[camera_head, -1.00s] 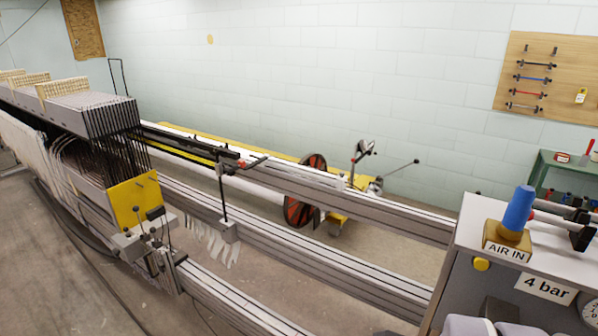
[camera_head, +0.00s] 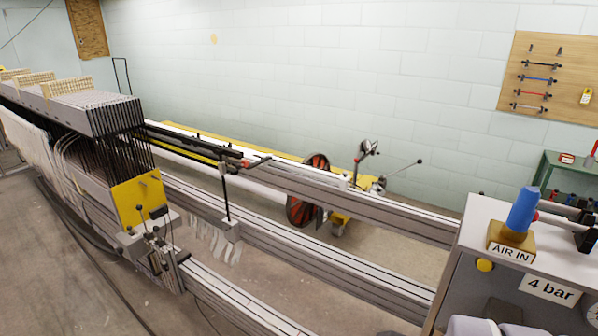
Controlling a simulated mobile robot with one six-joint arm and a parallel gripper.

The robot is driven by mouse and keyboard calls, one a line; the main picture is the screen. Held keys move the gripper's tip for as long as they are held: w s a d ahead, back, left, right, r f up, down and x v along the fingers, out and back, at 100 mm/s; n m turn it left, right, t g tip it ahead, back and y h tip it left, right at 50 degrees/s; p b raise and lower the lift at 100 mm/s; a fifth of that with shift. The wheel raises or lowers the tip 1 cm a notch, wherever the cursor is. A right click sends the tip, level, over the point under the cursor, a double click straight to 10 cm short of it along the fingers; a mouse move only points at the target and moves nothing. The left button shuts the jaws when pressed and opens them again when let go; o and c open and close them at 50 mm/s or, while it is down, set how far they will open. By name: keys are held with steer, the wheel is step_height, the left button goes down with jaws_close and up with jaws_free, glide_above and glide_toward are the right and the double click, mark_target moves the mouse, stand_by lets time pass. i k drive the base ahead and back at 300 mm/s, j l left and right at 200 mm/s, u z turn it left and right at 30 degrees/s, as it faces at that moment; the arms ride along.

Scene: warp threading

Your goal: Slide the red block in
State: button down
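A small red piece (camera_head: 247,163) shows at the end of a dark bar that lies along the far rail (camera_head: 330,190), just right of the loom frame. It is too small to tell whether it is the red block, or whether it is fully seated. No other clear red block shows on the machine. My gripper is not in view.
The harness frame (camera_head: 100,112) with a yellow plate (camera_head: 139,200) stands at left. A red-and-black wheel (camera_head: 309,190) sits behind the rails. A grey air cabinet (camera_head: 475,222) with a blue fitting (camera_head: 522,210) fills the lower right. Floor shows at lower left.

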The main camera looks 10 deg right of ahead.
mark_target(245, 163)
steer(key=i+j, duration=0.15)
steer(key=j, duration=0.3)
steer(key=i+j, duration=0.1)
steer(key=j, duration=0.3)
steer(key=i+j, duration=0.15)
steer(key=j, duration=0.3)
steer(key=i+j, duration=0.15)
steer(key=j, duration=0.3)
steer(key=i+j+z, duration=0.1)
steer(key=j, duration=0.3)
steer(key=i+l, duration=0.2)
steer(key=i, duration=0.2)
steer(key=i+l, duration=0.2)
steer(key=i, duration=0.2)
steer(key=i+l, duration=0.2)
steer(key=i, duration=0.2)
